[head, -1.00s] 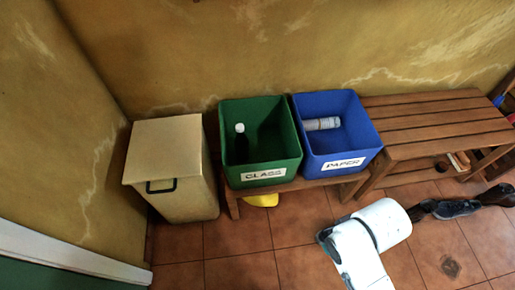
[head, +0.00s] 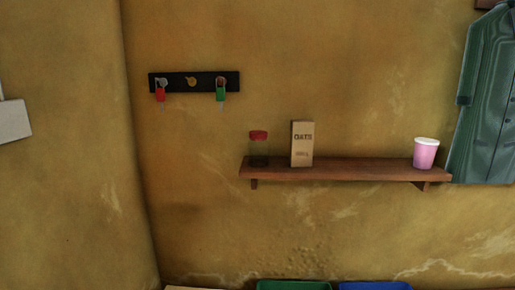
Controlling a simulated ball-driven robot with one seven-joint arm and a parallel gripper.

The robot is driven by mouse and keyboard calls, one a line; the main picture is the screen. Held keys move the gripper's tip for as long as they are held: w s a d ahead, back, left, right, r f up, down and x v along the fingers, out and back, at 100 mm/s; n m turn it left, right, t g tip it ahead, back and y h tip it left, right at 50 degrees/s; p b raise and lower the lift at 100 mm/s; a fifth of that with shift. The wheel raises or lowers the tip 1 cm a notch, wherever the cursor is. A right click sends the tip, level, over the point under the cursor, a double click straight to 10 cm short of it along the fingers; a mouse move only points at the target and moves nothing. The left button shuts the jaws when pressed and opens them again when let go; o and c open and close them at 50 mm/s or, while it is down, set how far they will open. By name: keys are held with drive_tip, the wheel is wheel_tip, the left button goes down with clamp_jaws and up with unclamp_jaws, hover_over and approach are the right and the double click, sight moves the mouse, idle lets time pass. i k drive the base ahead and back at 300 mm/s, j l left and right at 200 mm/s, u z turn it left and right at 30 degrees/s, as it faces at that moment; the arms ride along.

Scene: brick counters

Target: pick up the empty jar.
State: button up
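A clear jar (head: 259,152) with a red lid stands upright near the left end of a wooden wall shelf (head: 350,170). Its glass looks dark and see-through against the wall, and I cannot make out any contents. A tan carton marked OATS (head: 302,144) stands just to its right, with a small gap. My gripper is not in this view.
A pink cup (head: 426,153) stands at the shelf's right end. A black key rack (head: 194,82) with red and green tagged keys hangs up left. A green coat (head: 486,100) hangs at right. Green bin (head: 293,286) and blue bin (head: 375,286) rims show below.

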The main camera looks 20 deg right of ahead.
sight(259, 146)
drive_tip(key=i+l+u, duration=0.15)
drive_tip(key=l+u, duration=0.3)
drive_tip(key=l, duration=0.35)
drive_tip(key=l+u, duration=0.45)
drive_tip(key=l, duration=0.4)
